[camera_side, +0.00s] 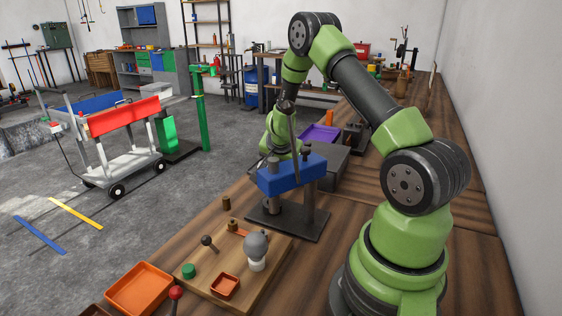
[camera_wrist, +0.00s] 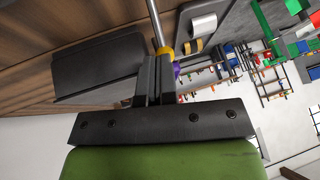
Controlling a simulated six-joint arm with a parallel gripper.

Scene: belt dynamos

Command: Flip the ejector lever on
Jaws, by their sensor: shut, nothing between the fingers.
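No part in either view can be told for certain as the ejector lever. In the wrist view a thin metal rod (camera_wrist: 156,25) with a yellow collar (camera_wrist: 165,50) runs down to just beyond the fingertips; contact cannot be told. My gripper (camera_wrist: 155,62) is shut and empty there. In the side view a blue block (camera_side: 292,176) stands on posts over a dark base plate (camera_side: 288,222), with a slanted grey bar (camera_side: 294,128) rising behind it. My wrist is behind the block, and the fingertips cannot be made out in that view.
A wooden board (camera_side: 210,278) with small parts lies in front of the base plate. An orange tray (camera_side: 140,290) sits left of it. A purple tray (camera_side: 320,133) and a grey box (camera_side: 328,167) stand behind the block. Bare bench lies along the right.

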